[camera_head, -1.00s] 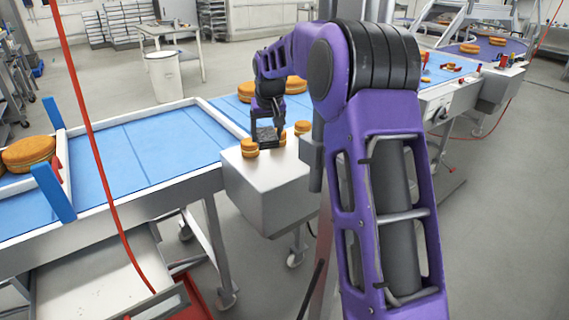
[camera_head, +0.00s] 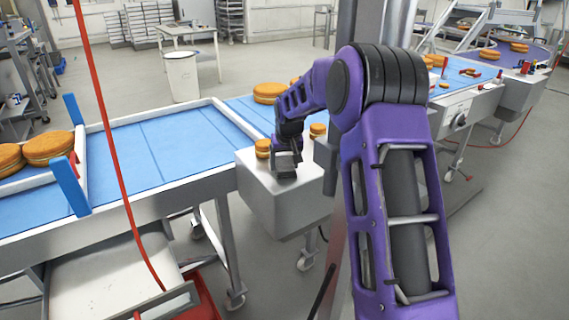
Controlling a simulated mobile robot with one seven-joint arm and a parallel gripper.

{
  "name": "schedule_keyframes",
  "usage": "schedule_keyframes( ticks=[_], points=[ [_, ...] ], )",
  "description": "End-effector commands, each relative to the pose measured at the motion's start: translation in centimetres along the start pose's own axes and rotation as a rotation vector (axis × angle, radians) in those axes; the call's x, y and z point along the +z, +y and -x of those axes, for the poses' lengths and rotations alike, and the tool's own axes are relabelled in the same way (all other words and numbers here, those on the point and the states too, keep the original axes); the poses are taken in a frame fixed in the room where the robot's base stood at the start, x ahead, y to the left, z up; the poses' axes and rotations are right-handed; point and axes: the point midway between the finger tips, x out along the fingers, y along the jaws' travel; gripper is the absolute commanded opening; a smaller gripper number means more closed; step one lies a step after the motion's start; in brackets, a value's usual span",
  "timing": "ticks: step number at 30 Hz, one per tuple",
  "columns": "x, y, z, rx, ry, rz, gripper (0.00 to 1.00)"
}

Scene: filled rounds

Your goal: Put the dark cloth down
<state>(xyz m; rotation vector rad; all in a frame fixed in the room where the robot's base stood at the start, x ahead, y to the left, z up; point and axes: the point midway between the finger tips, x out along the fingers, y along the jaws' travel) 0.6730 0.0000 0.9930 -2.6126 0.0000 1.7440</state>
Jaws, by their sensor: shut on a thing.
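My gripper (camera_head: 286,166) is at the end of my purple arm, pointing down low over the top of the pale metal box (camera_head: 290,212) beside the blue conveyor. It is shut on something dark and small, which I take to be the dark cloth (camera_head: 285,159). The cloth is hard to tell apart from the dark gripper parts, and I cannot tell whether it touches the box top. A small filled round (camera_head: 263,148) is just left of the gripper, and another (camera_head: 318,130) is behind it to the right.
Larger filled rounds (camera_head: 50,148) lie on the left conveyor, and another (camera_head: 268,93) lies on the belt behind the box. A red hose (camera_head: 108,150) hangs at the left. The blue belt (camera_head: 150,150) left of the box is bare. A white bin (camera_head: 182,78) stands behind.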

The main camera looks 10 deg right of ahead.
Motion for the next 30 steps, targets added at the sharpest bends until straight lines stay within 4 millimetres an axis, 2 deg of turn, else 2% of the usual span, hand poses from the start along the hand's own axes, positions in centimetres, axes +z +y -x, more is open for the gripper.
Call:
schedule_keyframes(
  ticks=[8, 9, 12, 24, 27, 30],
  points=[
    [0.2, 0.0, -0.4, 0.0, 0.0, 0.0, 0.3],
    [0.1, 0.0, -0.3, 0.0, 0.0, 0.0, 0.81],
    [0.1, 0.0, -0.3, 0.0, 0.0, 0.0, 0.99],
    [0.1, 0.1, -0.1, 0.001, -0.001, -0.001, 1.0],
    [-0.1, 0.1, 0.7, 0.001, 0.001, -0.001, 1.0],
    [-0.1, 0.1, 2.4, 0.002, 0.004, 0.0, 1.0]
  ],
)
